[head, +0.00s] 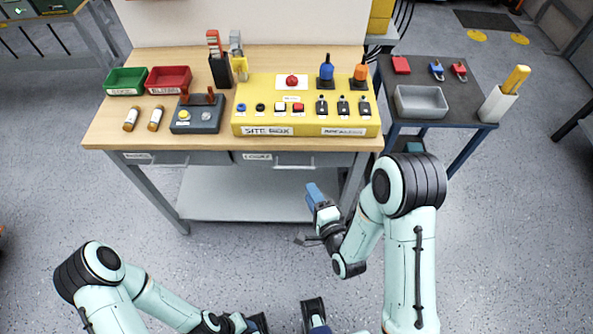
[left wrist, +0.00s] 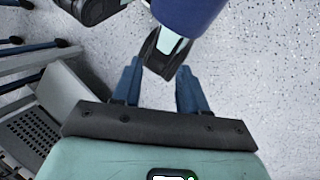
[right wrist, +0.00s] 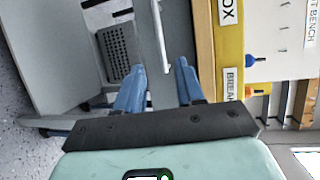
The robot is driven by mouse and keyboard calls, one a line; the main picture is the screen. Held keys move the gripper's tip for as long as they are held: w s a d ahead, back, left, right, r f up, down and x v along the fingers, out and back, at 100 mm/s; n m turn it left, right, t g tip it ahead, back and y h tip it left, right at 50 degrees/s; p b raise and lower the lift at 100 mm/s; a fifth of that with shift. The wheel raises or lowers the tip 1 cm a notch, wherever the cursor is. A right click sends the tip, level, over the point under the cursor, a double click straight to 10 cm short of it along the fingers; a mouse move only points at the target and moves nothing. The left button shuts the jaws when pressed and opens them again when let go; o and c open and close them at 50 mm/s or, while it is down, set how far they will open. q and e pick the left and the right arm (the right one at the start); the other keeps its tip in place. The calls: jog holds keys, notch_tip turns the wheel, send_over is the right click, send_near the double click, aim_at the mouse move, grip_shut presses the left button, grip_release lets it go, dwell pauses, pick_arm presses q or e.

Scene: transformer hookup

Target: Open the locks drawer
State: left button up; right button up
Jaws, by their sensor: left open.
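The locks drawer (head: 310,159) is the grey drawer under the right part of the workbench, with a label reading LOCKS at its left and a pale bar handle (head: 293,166). It looks shut. My right gripper (head: 314,193) is in front of and below it, apart from the handle. In the right wrist view its fingers (right wrist: 160,68) are open and empty, and the handle (right wrist: 162,45) shows beyond, between the fingertips. My left gripper (left wrist: 158,68) is open and empty over the floor, far from the drawer; in the head view it is low and hard to make out.
The workbench (head: 100,136) carries a yellow site box (head: 305,90), green bin (head: 126,80), red bin (head: 168,79) and grey control box (head: 196,118). A second labelled drawer (head: 190,157) is to the left. A lower shelf (head: 245,207) lies beneath. A side table (head: 440,70) holds padlocks and a tray.

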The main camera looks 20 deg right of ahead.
aim_at(296, 167)
jog(key=b+x, duration=1.2)
jog(key=b, duration=0.1)
jog(key=shift+w, duration=0.1)
pick_arm(q)
jog(key=w+a+f+n+t+y, duration=0.1)
jog(key=w+a+f+t, duration=0.3)
jog(key=w+f, duration=0.7)
notch_tip(296, 167, down, 3)
jog(key=shift+w+a+f+y, duration=0.2)
jog(key=shift+a+y, duration=0.1)
jog(key=shift+a, duration=0.35)
pick_arm(e)
grip_shut()
